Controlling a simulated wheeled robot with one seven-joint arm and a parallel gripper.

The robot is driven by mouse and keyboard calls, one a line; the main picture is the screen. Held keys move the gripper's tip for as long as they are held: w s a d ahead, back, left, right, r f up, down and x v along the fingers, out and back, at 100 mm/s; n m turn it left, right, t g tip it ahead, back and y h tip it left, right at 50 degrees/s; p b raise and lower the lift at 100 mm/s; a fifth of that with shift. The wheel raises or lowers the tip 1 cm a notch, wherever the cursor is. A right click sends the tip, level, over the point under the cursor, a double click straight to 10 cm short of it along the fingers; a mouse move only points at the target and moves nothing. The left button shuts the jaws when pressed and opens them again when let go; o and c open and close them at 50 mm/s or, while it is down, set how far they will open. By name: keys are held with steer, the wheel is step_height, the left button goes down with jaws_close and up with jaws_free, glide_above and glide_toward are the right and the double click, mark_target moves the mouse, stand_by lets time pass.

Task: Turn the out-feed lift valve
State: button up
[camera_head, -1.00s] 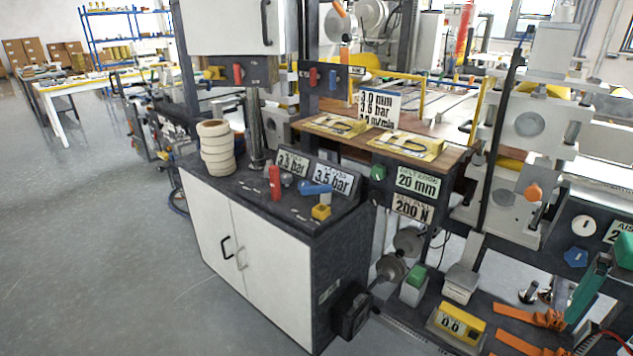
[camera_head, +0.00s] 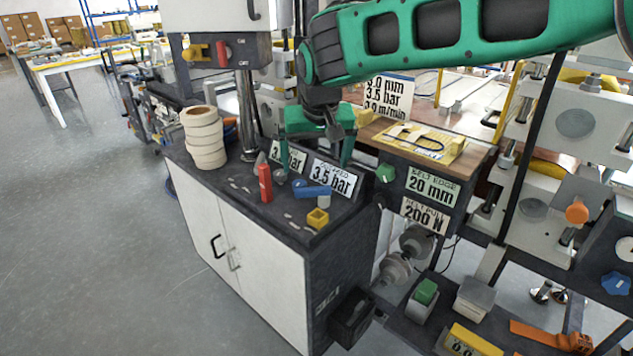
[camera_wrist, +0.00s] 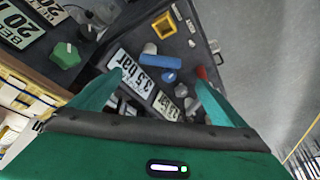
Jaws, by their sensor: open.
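A blue lever (camera_head: 311,191) lies flat on the dark cabinet top, in front of a sign reading 3.5 bar (camera_head: 333,180). A red handle (camera_head: 265,183) stands upright to its left, before a second sign (camera_head: 289,157). I cannot tell for certain which one is the out-feed valve; the small print is too blurred. My gripper (camera_head: 316,157) points down, open and empty, above and behind the signs, apart from both handles. In the wrist view the blue lever (camera_wrist: 160,61) shows beyond the fingertips (camera_wrist: 162,83), and the red handle (camera_wrist: 202,73) is partly hidden by one finger.
A yellow square block (camera_head: 318,218) sits near the cabinet's front edge. A stack of cream rolls (camera_head: 204,140) stands at the left. A green knob (camera_head: 385,173) is on the panel to the right. A metal post (camera_head: 245,115) rises behind the cabinet top.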

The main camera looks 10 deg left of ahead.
mark_target(313, 188)
steer(key=x, duration=1)
steer(key=shift+w+f, duration=0.1)
steer(key=shift+f, duration=0.2)
